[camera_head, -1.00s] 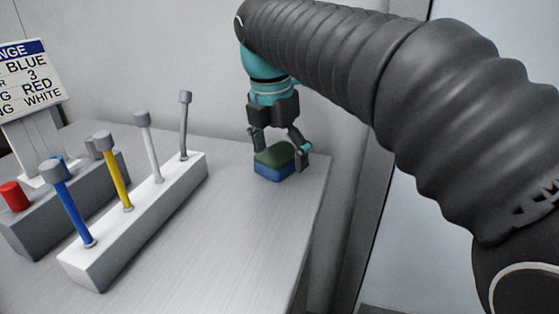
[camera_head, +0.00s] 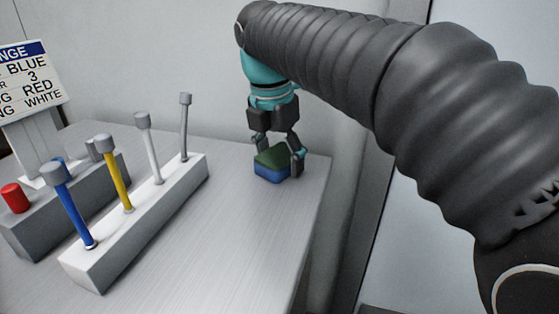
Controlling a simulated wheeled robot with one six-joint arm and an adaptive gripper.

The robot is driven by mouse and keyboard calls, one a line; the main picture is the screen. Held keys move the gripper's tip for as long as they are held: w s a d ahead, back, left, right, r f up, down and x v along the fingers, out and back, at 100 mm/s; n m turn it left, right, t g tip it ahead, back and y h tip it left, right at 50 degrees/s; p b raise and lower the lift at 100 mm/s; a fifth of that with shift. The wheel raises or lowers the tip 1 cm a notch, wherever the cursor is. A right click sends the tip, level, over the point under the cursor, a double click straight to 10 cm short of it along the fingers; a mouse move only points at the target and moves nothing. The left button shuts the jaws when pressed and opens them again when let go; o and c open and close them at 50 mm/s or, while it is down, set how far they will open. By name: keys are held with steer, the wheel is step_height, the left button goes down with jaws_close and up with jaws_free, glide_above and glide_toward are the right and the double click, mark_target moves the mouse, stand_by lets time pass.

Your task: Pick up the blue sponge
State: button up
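The blue sponge (camera_head: 271,173) lies on the table at the back right, with a dark green top layer (camera_head: 272,158). My gripper (camera_head: 279,154) points down over it from behind. Its right finger stands at the sponge's right side, and its left finger is behind the sponge's left back corner. The fingers are around the sponge and closer together than before. I cannot tell whether both fingers press on it. The sponge rests on the table. The lower part of the left finger is partly hidden by the sponge.
A white-topped block (camera_head: 135,222) with several upright levers stands left of the sponge.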

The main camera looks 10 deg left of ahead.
mark_target(279, 153)
steer(key=shift+c, duration=1.4)
steer(key=shift+r, duration=0.1)
step_height(279, 153, up, 10)
steer(key=shift+r+p, duration=0.2)
steer(key=shift+p, duration=1)
